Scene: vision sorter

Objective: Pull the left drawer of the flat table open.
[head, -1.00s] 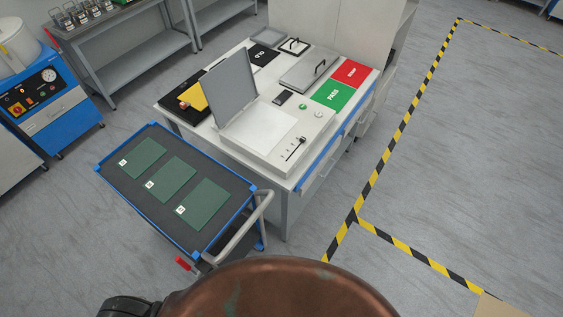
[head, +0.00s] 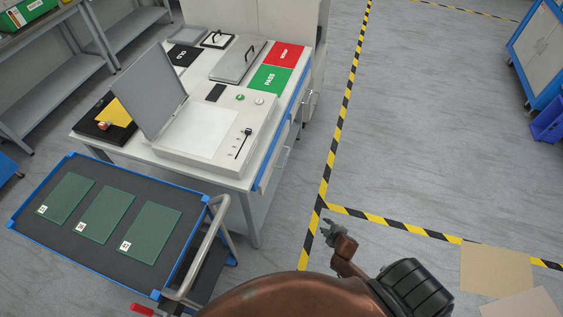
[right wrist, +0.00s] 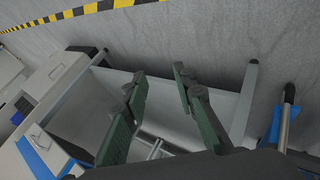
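The flat table (head: 262,128) has a white top and a blue strip along its right side in the head view. The front of its left drawer, with a pale bar handle (head: 283,160), is on that side near the close corner; it looks shut, but the steep angle makes this uncertain. My right gripper (head: 328,229) is over the floor, right of the table's near leg and apart from the handle. In the right wrist view its two fingers (right wrist: 160,74) are spread, with nothing held between them. My left gripper is not in view.
A blue-rimmed trolley (head: 27,239) with green boards and a grey push handle (head: 219,214) stands close to the table's near side. Black-yellow floor tape (head: 333,150) runs right of the table. Cardboard-coloured sheets or boxes (head: 497,270) are lower right. Floor between is clear.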

